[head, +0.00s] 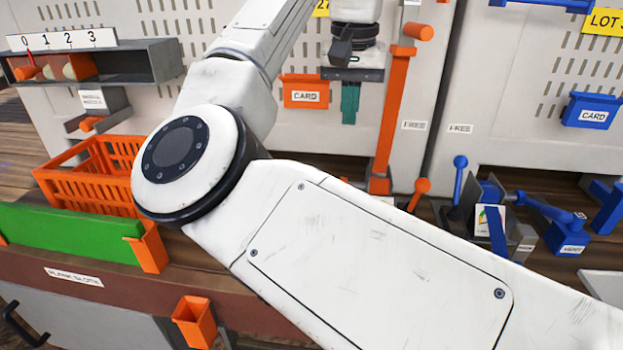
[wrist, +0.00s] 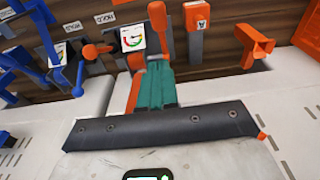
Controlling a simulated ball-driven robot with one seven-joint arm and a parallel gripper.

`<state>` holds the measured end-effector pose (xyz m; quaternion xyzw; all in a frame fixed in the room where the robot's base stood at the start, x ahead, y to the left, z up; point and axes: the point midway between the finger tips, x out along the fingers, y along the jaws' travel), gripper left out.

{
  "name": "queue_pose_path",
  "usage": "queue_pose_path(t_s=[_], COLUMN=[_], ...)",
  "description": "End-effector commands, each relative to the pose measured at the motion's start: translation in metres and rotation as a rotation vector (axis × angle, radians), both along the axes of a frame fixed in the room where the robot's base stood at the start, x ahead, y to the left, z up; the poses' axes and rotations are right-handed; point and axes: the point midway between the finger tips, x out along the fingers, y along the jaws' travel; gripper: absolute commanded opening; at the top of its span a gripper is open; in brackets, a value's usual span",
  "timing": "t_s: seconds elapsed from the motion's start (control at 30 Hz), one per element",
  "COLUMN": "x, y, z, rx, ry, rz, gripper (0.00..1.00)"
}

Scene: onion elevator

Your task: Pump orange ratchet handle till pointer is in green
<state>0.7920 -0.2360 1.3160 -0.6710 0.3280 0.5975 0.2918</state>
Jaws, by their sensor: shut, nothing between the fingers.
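Part of an orange bar, likely this handle, shows in the wrist view (wrist: 133,93) just left of the fingers. My gripper (head: 349,118) points down with its teal fingers shut and empty, left of the handle in the head view. In the wrist view the fingers (wrist: 156,66) lie together. A white gauge card (wrist: 132,38) with a green and red arc sits beyond the fingertips; its pointer is too small to read. My arm hides this card in the head view.
A blue lever station (head: 488,205) with its own gauge card stands at the right. An orange knobbed lever (head: 421,188) is by the handle's base. An orange card holder (head: 304,92) hangs left of the gripper. An orange crate (head: 85,180) and green plank (head: 70,232) are at left.

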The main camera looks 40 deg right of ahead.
Motion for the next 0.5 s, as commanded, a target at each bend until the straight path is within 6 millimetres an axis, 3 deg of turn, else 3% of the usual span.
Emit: queue_pose_path(t_s=[0.33,0.5], x=[0.001,0.002], y=[0.0,-0.001], z=[-0.003,-0.021], rx=[-0.001,-0.002], ry=[0.001,0.004], rz=[0.0,0.0], gripper=[0.0,0.0])
